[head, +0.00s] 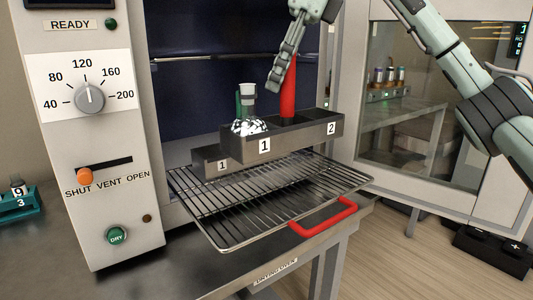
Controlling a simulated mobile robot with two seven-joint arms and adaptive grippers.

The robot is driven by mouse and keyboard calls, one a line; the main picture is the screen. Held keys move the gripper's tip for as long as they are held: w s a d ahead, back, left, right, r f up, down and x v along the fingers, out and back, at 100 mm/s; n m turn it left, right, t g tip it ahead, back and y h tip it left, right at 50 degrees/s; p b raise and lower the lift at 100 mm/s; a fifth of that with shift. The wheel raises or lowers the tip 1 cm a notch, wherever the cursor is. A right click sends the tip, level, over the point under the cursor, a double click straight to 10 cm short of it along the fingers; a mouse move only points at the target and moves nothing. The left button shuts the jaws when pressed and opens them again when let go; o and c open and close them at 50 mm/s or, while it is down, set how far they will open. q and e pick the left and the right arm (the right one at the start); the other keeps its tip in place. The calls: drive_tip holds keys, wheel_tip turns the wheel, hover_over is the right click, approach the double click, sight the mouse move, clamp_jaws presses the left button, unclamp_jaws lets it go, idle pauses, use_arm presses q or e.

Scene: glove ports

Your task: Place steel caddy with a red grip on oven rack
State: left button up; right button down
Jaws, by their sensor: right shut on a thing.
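The dark steel caddy (314,137) carries number labels and has an upright red grip (289,93). My right gripper (280,80) is shut on the red grip, coming from above. My left gripper is not in view.
The rack has a red handle (323,218) at its front, and its front wires are bare. The oven control panel (97,130) stands at left. A glass-fronted cabinet (410,100) is at right. A teal rack (20,203) sits at far left.

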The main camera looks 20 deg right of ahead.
sight(283, 116)
drive_tip(key=f, duration=0.4)
drive_tip(key=shift+s+d+f, duration=0.1)
drive_tip(key=shift+s+f, duration=0.1)
drive_tip(key=shift+f, duration=0.05)
wheel_tip(283, 116, down, 4)
drive_tip(key=shift+r+b, duration=0.25)
drive_tip(key=shift+b, duration=0.1)
drive_tip(key=shift+f, duration=0.35)
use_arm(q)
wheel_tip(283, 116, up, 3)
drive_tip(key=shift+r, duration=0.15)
use_arm(e)
drive_tip(key=shift+f, duration=0.15)
drive_tip(key=c, duration=1.4)
unclamp_jaws()
drive_tip(key=shift+o, duration=0.2)
